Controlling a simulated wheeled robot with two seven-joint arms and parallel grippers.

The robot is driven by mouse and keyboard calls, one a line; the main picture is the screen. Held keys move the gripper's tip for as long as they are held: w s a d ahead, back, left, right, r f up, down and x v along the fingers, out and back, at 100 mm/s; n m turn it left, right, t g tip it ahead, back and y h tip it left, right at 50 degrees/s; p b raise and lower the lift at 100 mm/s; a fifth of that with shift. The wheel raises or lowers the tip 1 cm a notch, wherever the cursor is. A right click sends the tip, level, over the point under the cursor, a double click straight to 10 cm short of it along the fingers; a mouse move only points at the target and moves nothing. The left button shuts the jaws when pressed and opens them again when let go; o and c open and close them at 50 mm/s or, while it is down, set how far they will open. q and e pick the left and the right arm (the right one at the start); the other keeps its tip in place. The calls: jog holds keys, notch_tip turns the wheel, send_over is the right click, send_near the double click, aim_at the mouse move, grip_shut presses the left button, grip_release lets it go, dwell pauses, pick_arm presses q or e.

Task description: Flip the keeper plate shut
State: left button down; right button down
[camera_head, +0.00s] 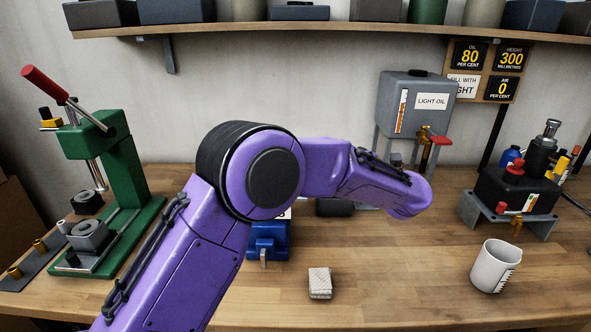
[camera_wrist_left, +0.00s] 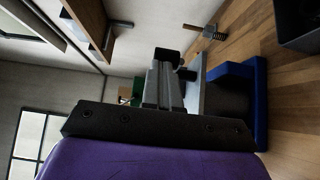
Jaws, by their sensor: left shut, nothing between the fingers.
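A blue fixture (camera_head: 262,246) stands on the bench, partly hidden behind my purple left arm. A small metal tab (camera_head: 263,258) shows at its front. The blue fixture also shows sideways in the left wrist view (camera_wrist_left: 259,100), with a pale grey part (camera_wrist_left: 203,85) beside it. I cannot tell for certain which part is the keeper plate or how far it is swung. My left gripper (camera_wrist_left: 167,58) is shut and empty, close to the fixture in the wrist view; contact cannot be told. In the head view the gripper is hidden behind my arm. My right gripper is not visible.
A green press (camera_head: 125,175) stands left, with a light-oil tank (camera_head: 412,105) behind right. A small pale block (camera_head: 320,283) and a white cup (camera_head: 492,267) are on the front bench. A black-and-grey unit (camera_head: 515,195) stands right. Bench between block and cup is clear.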

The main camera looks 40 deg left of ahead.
pick_arm(q)
jog(key=shift+s, duration=0.1)
